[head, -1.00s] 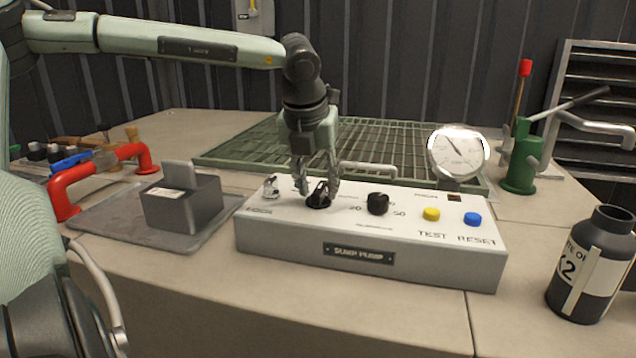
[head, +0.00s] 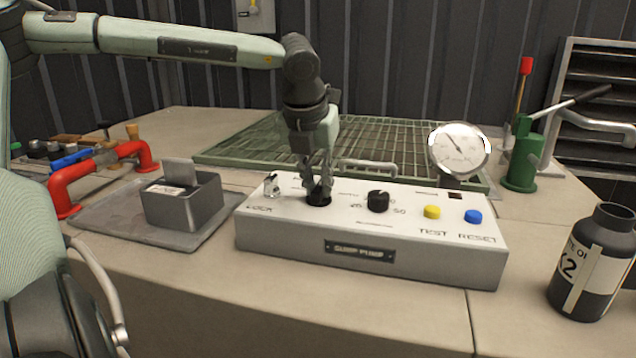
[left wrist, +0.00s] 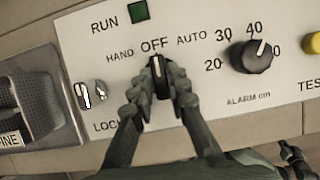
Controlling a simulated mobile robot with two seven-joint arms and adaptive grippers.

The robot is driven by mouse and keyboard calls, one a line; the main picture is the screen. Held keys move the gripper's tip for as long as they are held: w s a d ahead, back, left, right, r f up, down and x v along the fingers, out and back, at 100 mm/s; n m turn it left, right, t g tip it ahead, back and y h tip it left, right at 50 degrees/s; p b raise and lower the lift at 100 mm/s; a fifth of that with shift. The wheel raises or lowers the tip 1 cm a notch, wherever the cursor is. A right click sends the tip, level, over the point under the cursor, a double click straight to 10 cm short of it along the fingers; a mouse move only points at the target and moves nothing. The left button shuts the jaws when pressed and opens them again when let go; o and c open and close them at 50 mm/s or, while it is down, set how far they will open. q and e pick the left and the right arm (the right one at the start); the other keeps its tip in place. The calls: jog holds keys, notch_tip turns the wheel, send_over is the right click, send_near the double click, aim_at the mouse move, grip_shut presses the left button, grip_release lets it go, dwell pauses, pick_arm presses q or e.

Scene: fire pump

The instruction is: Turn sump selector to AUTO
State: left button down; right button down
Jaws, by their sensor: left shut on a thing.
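The black sump selector knob (head: 318,197) is on the top face of the grey-white sump pump box (head: 360,268), left of the alarm dial. In the left wrist view the selector (left wrist: 159,76) has its light pointer mark towards OFF, with HAND to the left and AUTO to the right. My left gripper (head: 317,184) reaches down from above and is shut on the selector knob, one finger on each side. The fingers of the gripper (left wrist: 160,98) hide the knob's lower sides.
On the panel are the alarm dial (head: 378,201), yellow TEST button (head: 432,212), blue RESET button (head: 473,217), a key lock (head: 272,185) and a green RUN lamp (left wrist: 138,12). A gauge (head: 459,150) stands behind. A dark bottle (head: 592,265) stands right; a grey bin (head: 185,211) left.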

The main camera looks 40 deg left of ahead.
pick_arm(q)
jog(key=shift+m+h+b, duration=0.3)
jog(key=shift+m+b, duration=0.2)
jog(key=shift+m, duration=0.3)
jog(key=shift+a+m+t+h+b, duration=0.1)
jog(key=shift+m+t+h+b, duration=0.2)
jog(key=shift+m, duration=1)
pick_arm(e)
notch_tip(320, 180, up, 4)
pick_arm(q)
jog(key=shift+a+r+m+h, duration=0.1)
jog(key=shift+m+h, duration=0.4)
jog(key=shift+m, duration=0.3)
jog(key=shift+m+h+p, duration=0.4)
jog(key=shift+m+p, duration=0.05)
jog(key=shift+m, duration=0.45)
jog(key=m+h+p, duration=0.1)
jog(key=m+p, duration=0.1)
jog(key=m, duration=0.1)
jog(key=shift+a+m+g, duration=0.1)
jog(key=shift+m+g, duration=0.3)
jog(key=shift+p, duration=0.3)
pick_arm(e)
notch_tip(320, 180, down, 9)
jog(key=s, duration=0.2)
jog(key=shift+s+d, duration=0.2)
jog(key=shift+d, duration=0.15)
